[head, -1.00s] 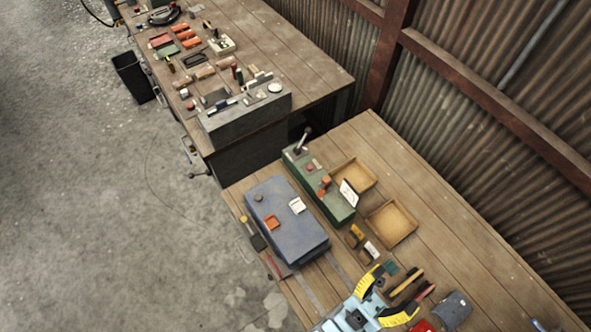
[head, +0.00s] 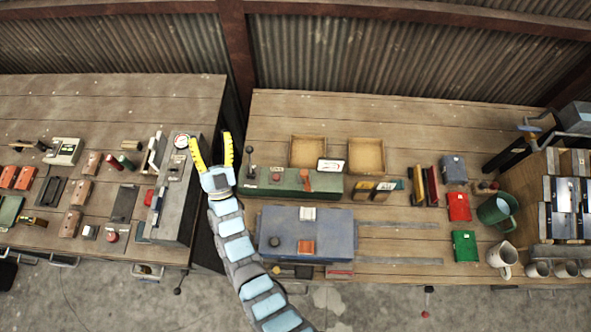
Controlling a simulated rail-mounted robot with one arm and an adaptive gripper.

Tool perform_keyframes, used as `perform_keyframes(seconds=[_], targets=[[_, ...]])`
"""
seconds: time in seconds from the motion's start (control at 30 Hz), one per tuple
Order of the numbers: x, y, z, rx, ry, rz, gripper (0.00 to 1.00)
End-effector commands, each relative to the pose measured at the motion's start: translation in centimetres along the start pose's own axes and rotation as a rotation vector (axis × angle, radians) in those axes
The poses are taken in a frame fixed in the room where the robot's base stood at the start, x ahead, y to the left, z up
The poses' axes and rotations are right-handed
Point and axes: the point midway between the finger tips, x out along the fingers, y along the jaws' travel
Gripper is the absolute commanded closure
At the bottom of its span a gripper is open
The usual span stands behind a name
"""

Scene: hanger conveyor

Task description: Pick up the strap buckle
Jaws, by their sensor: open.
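My gripper (head: 211,140), with yellow finger pads, is open and empty. It is above the gap between the two wooden benches, between a grey box with a dial (head: 181,141) and a green control box (head: 290,182). I cannot tell which of the small items is the strap buckle. Candidates too small to make out lie on the left bench (head: 110,95) and on the flat blue-grey box (head: 335,230). That box carries an orange piece (head: 305,247) and a white piece (head: 308,213).
Two shallow wooden trays (head: 366,141) stand behind the green box. Red and green boxes, a green mug (head: 497,210), a white mug (head: 503,257) and a rack (head: 565,200) are on the right. A corrugated wall (head: 400,55) runs behind. The back of the right bench is largely clear.

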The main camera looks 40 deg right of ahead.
Motion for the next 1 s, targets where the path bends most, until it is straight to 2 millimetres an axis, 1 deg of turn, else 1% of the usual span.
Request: perform_keyframes(seconds=[0.03, 0.07, 0.1, 0.17, 0.2, 0.27, 0.3, 0.37, 0.4, 0.5, 0.7, 0.8, 0.9, 1.0], targets=[[1.6, 0.6, 1.9, 0.002, -0.037, 0.027, 0.36], [2.3, 0.8, 3.0, 0.006, -0.065, 0.041, 0.36], [3.4, 0.9, 4.5, 0.014, -0.104, 0.056, 0.36], [4.7, 1.1, 6.7, 0.022, -0.160, 0.075, 0.36], [5.8, 1.2, 8.0, 0.030, -0.197, 0.086, 0.36], [7.2, 1.2, 10.0, 0.043, -0.252, 0.098, 0.36], [8.1, 1.1, 11.3, 0.051, -0.291, 0.102, 0.36], [9.6, 0.9, 12.8, 0.065, -0.341, 0.105, 0.36], [10.3, 0.7, 14.1, 0.073, -0.382, 0.105, 0.36], [12.5, 0.0, 16.3, 0.095, -0.470, 0.094, 0.36], [16.0, -1.8, 19.9, 0.121, -0.651, 0.037, 0.36], [17.4, -2.7, 20.9, 0.125, -0.739, -0.004, 0.36], [18.2, -3.5, 21.8, 0.118, -0.830, -0.053, 0.36], [18.3, -4.1, 22.4, 0.103, -0.927, -0.106, 0.36]])
